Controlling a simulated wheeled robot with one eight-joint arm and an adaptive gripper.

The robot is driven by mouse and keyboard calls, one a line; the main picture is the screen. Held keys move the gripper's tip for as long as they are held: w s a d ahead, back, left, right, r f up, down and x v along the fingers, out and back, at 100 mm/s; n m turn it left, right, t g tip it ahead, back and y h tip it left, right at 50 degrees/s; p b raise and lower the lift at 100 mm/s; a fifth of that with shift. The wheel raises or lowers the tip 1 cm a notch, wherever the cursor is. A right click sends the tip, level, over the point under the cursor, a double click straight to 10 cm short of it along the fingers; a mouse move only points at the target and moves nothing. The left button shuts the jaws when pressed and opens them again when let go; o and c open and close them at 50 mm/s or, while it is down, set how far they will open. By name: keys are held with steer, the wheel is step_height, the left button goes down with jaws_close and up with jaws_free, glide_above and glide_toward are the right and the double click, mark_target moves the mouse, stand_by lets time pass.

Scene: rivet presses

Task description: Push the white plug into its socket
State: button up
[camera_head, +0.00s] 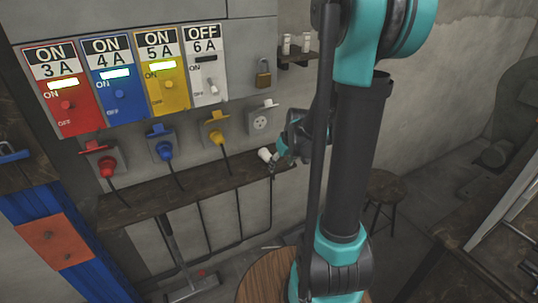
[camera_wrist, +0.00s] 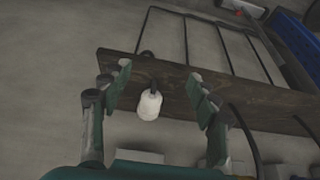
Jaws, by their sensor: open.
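The white plug (camera_head: 264,155) is at the right part of the wooden shelf, its dark cord running downward. In the wrist view the white plug (camera_wrist: 149,104) shows in the gap between my fingers, with visible space on both sides. My gripper (camera_head: 279,158) is beside the plug in the head view, partly hidden by my arm. In the wrist view my gripper (camera_wrist: 160,84) is open and empty.
Red (camera_head: 107,168), blue (camera_head: 164,149) and yellow (camera_head: 216,136) plugs sit in sockets left of the white one, cords hanging below. The wooden shelf (camera_head: 140,206) runs beneath them. A padlock (camera_head: 263,73) hangs above the white socket. A round stool (camera_head: 266,277) stands below.

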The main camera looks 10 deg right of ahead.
mark_target(266, 151)
steer(key=shift+w, duration=0.1)
steer(key=w, duration=0.2)
steer(key=w+a, duration=0.1)
steer(key=w, duration=0.1)
steer(key=w+a, duration=0.1)
steer(key=w, duration=0.2)
steer(key=shift+a, duration=0.2)
steer(key=shift+w+a, duration=0.15)
steer(key=shift+w, duration=0.15)
steer(key=w, duration=0.1)
steer(key=w+a+f, duration=0.1)
steer(key=w, duration=0.2)
steer(key=shift+w+a+f, duration=0.15)
steer(key=shift+f, duration=0.1)
steer(key=shift+w+a+f, duration=0.1)
steer(key=shift+w+f, duration=0.1)
steer(key=shift+f, duration=0.4)
steer(key=shift+c, duration=0.2)
steer(key=c, duration=1.1)
